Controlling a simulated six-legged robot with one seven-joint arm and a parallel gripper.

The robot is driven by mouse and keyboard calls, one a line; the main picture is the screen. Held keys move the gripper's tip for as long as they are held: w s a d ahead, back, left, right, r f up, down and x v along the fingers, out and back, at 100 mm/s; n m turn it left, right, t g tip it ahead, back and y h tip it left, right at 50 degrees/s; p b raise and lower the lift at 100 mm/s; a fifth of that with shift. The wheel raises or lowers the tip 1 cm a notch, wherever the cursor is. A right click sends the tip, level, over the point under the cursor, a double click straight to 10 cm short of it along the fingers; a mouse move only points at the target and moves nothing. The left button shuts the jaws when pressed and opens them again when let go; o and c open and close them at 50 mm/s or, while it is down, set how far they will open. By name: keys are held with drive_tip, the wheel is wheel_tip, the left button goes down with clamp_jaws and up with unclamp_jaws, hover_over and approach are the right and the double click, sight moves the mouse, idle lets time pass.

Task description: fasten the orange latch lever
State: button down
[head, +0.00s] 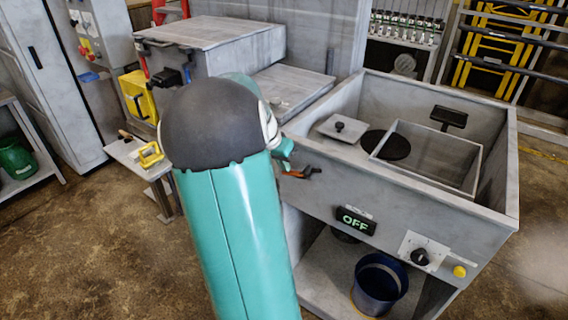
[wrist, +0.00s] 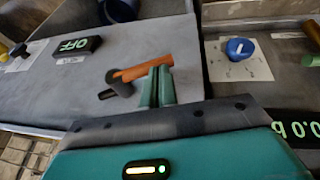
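The orange latch lever (wrist: 143,68) sits on the grey front panel of the machine. In the wrist view it runs from a dark round pivot (wrist: 119,83) up to the right, at a slight slant. The lever also shows small in the head view (head: 298,173), just right of my arm. My gripper (wrist: 158,70) has its two teal fingers side by side with almost no gap. Their tips are at the lever's free end; I cannot tell whether they touch it. In the head view my arm hides most of the gripper.
An OFF display (head: 356,220), a black knob (head: 420,257) and a yellow button (head: 459,271) are on the same panel. The open sink-like basin (head: 505,190) is above it. A blue bucket (head: 380,285) stands below. A blue knob (wrist: 240,48) is near my gripper.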

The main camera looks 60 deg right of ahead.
drive_tip(key=shift+f+g, duration=0.25)
drive_tip(key=shift+g, duration=0.15)
drive_tip(key=shift+s+a+f+n+g, duration=0.1)
drive_tip(key=shift+s+f+n+g, duration=0.4)
drive_tip(key=shift+f+g, duration=1.1)
drive_tip(key=shift+s+f+n+g, duration=0.35)
drive_tip(key=shift+f+n+g, duration=0.25)
drive_tip(key=shift+g, duration=1.85)
drive_tip(key=shift+s+a+f+n+g, duration=0.1)
drive_tip(key=shift+s+f+n+g, duration=0.4)
drive_tip(key=shift+f+g, duration=1.1)
drive_tip(key=shift+r+g, duration=0.5)
drive_tip(key=shift+g, duration=0.05)
drive_tip(key=shift+w, duration=0.1)
